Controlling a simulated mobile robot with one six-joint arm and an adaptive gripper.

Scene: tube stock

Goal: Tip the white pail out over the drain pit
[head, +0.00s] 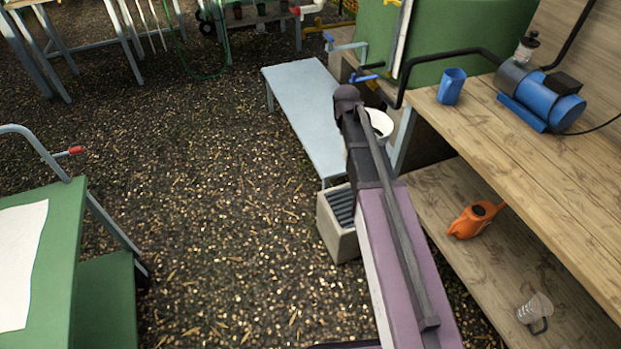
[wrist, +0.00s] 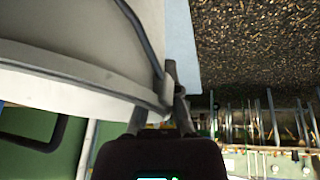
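The white pail (head: 381,122) shows in the head view beside the far end of my arm, partly hidden by it. In the wrist view the pail (wrist: 70,85) fills the upper left, its rim and dark wire bail showing. That view is upside down, so the pail looks upright. My gripper (wrist: 168,95) is at the pail's rim beside the bail's ear, its fingers close together on it; one finger is partly hidden by the rim. I cannot tell whether the pail rests on anything. The drain pit (head: 340,243) is a pale box with a dark grate, nearer than the pail and partly behind my arm.
A low pale-blue bench (head: 303,105) stands left of the pail. A wooden shelf unit (head: 530,150) on the right holds a blue cup (head: 451,86), a blue pump (head: 545,98), an orange watering can (head: 474,219) and a clear jug (head: 535,311). The gravel floor (head: 210,190) is open at left.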

